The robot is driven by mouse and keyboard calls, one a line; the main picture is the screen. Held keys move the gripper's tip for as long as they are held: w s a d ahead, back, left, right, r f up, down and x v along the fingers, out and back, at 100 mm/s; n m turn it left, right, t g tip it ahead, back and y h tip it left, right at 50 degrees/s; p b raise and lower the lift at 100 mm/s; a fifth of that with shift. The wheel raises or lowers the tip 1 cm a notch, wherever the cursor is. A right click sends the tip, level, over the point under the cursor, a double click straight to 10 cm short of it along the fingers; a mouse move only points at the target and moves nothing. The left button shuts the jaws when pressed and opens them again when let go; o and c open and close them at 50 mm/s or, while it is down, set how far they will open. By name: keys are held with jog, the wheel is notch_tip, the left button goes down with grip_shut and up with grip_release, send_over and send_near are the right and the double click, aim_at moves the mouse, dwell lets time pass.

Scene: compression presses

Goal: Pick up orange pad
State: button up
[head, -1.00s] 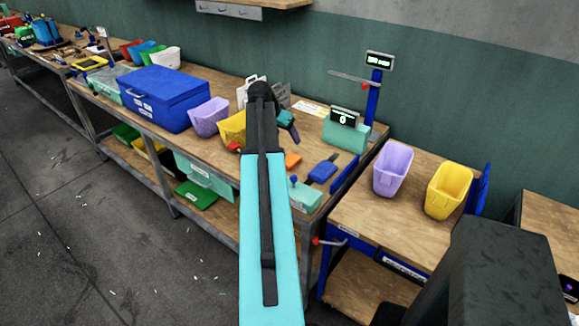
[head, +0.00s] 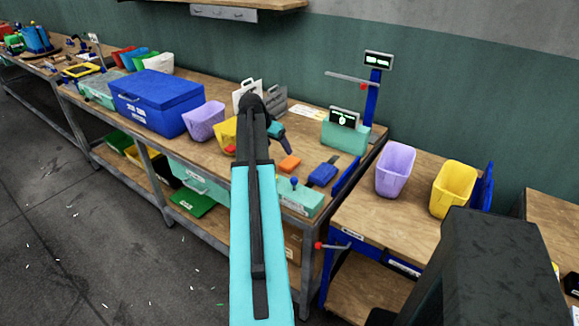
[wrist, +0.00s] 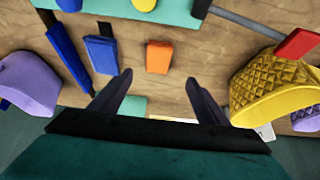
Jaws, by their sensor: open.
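The orange pad (head: 289,164) lies flat on the wooden bench, between the yellow bin and a blue block. In the head view my gripper (head: 277,132) is above the bench, behind and left of the pad, partly hidden by my arm.
A blue block with a dark tab (head: 323,173) lies right of the pad. A teal press base (head: 302,197) with a blue knob stands in front. A yellow bin (wrist: 273,88) and a purple bin (wrist: 30,82) flank the space. A teal display unit (head: 345,134) stands behind.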

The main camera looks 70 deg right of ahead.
jog(key=p, duration=0.2)
send_near(289, 162)
jog(key=shift+x, duration=1.7)
jog(key=shift+w, duration=0.2)
jog(key=shift+p+x, duration=0.5)
jog(key=shift+x, duration=0.45)
jog(key=shift+p+x, duration=0.5)
jog(key=shift+x, duration=1.15)
jog(key=shift+s+d+r, duration=0.1)
jog(key=shift+s, duration=0.05)
jog(key=c, duration=1.2)
